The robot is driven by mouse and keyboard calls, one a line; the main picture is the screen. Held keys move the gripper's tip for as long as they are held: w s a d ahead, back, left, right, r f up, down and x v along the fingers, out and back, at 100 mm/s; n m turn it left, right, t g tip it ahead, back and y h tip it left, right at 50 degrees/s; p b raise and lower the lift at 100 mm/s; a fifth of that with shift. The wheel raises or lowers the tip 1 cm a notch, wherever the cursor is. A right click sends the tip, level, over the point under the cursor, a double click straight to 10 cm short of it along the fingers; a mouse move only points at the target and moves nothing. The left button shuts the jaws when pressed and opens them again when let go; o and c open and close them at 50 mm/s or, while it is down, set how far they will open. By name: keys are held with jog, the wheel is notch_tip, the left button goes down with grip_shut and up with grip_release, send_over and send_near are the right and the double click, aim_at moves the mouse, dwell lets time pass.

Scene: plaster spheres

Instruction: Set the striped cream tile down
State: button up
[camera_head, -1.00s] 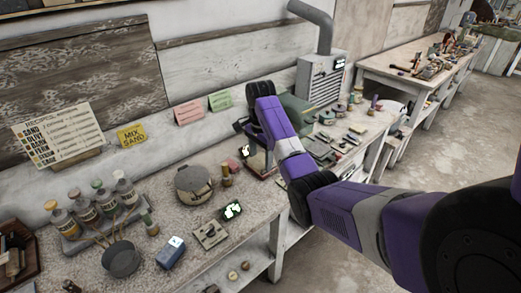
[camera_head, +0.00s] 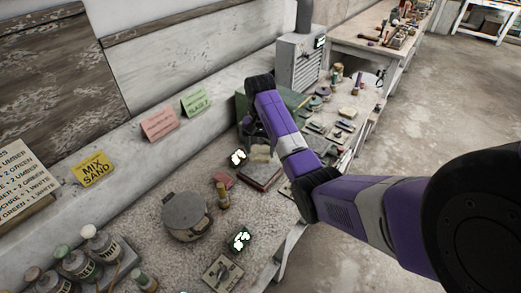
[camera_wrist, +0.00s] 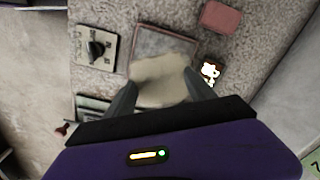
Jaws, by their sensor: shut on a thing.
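A cream tile (camera_wrist: 160,80) is between the two fingers of my gripper (camera_wrist: 161,92) in the wrist view; its stripes cannot be made out. In the head view the cream tile (camera_head: 261,152) shows just below my gripper (camera_head: 254,138), partly hidden by the arm. The gripper is shut on it. Below it is a flat square tray with a reddish-brown rim (camera_head: 262,184), also seen in the wrist view (camera_wrist: 165,28). The tile overlaps the tray's near part there; whether they touch, I cannot tell.
A round lidded pot (camera_head: 187,215) and a small brown bottle (camera_head: 223,195) stand at left.

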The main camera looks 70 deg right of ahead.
aim_at(260, 169)
dwell(0.5)
jog(key=shift+f+b, duration=1.25)
jog(key=shift+f, duration=1.55)
jog(key=shift+p, duration=0.7)
jog(key=shift+f+b, duration=0.35)
jog(key=shift+f, duration=0.35)
jog(key=o, duration=1.7)
